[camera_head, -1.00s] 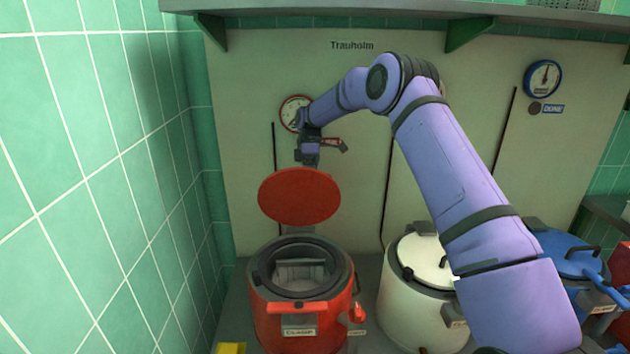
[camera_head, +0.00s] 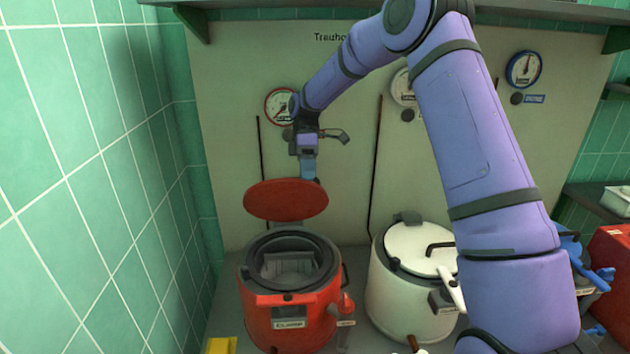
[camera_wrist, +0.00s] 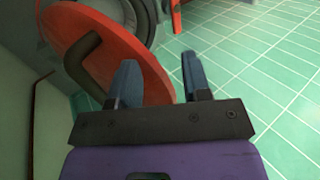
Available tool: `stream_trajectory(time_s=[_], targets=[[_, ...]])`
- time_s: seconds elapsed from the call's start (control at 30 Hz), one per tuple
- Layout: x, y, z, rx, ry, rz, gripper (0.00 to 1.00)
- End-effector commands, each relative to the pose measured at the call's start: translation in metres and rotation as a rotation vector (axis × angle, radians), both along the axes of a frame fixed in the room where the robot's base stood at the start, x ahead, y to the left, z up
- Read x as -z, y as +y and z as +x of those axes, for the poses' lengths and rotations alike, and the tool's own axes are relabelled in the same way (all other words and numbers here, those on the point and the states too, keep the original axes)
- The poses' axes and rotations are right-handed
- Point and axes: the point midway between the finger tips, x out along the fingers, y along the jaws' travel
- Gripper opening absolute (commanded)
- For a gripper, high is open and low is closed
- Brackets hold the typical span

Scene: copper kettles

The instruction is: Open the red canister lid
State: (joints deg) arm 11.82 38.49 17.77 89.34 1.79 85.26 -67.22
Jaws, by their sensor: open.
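The red canister (camera_head: 290,318) stands at the left of the counter in the head view, its dark-rimmed mouth uncovered. Its round red lid (camera_head: 286,200) is raised above and behind the mouth, tilted. In the wrist view the lid (camera_wrist: 105,45) fills the upper left, with a dark bent handle (camera_wrist: 82,60) on its face. My gripper (camera_head: 309,172) is behind the lid, pointing down.
A white canister (camera_head: 400,300) with its lid on stands to the right. A blue lever (camera_head: 600,275) shows beyond my arm. A green tiled wall (camera_head: 80,180) is close on the left. A pale panel with gauges (camera_head: 525,69) stands behind, under a shelf.

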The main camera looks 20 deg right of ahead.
Motion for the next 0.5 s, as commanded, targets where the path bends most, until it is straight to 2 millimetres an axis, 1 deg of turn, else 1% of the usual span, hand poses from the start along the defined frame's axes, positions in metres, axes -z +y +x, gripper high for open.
stream_trajectory(time_s=[0.03, 0.2, 0.33, 0.5], targets=[[-0.002, 0.0, -0.01, 0.0, 0.002, -0.001, 0.42], [-0.004, 0.001, -0.036, 0.002, 0.001, -0.001, 0.42], [-0.005, 0.002, -0.048, 0.002, 0.002, 0.0, 0.42], [-0.005, 0.002, -0.054, 0.001, 0.001, 0.0, 0.42]])
